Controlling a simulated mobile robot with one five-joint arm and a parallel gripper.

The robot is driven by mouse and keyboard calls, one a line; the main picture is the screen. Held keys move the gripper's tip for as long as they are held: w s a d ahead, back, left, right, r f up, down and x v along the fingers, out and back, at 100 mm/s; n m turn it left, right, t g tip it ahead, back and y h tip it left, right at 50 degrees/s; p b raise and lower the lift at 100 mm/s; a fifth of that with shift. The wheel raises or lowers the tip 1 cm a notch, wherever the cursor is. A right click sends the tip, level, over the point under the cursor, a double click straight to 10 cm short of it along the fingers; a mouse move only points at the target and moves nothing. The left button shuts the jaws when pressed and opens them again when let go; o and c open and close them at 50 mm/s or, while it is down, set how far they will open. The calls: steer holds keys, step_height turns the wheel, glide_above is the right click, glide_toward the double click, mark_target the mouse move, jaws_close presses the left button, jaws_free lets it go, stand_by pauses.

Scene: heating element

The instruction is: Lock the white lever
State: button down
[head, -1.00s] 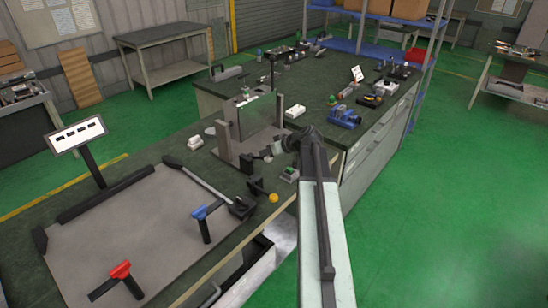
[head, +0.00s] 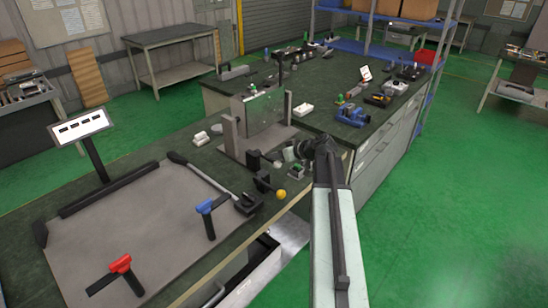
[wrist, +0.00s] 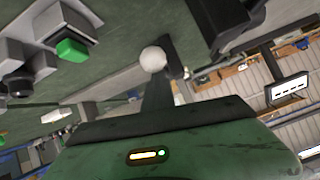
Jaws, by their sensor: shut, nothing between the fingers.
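The white lever's round knob (wrist: 153,59) shows near the middle of the wrist view, with a dark arm beside it. In the head view, the white knob (head: 277,165) is small, near a black mount on the bench edge. My gripper (wrist: 158,90) is shut and empty; its narrow dark tip points at the knob and appears close to it. I cannot tell whether they touch. In the head view, my gripper (head: 300,150) is just right of the knob, partly hidden by my wrist.
A yellow-knobbed lever (head: 281,194) sits nearer the front. A green button box (head: 297,171) is close to my gripper and also shows in the wrist view (wrist: 72,50). An upright fixture (head: 230,135) stands behind. Red (head: 121,264) and blue (head: 205,206) handles are on the left.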

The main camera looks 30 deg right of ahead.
steer(key=shift+s+a+f, duration=0.15)
steer(key=shift+s+f, duration=0.3)
steer(key=shift+f, duration=0.05)
step_height(320, 180, up, 6)
steer(key=p, duration=0.6)
steer(key=s+d+r, duration=0.1)
steer(key=s+d, duration=0.3)
steer(key=s, duration=0.4)
steer(key=shift+d+p, duration=0.3)
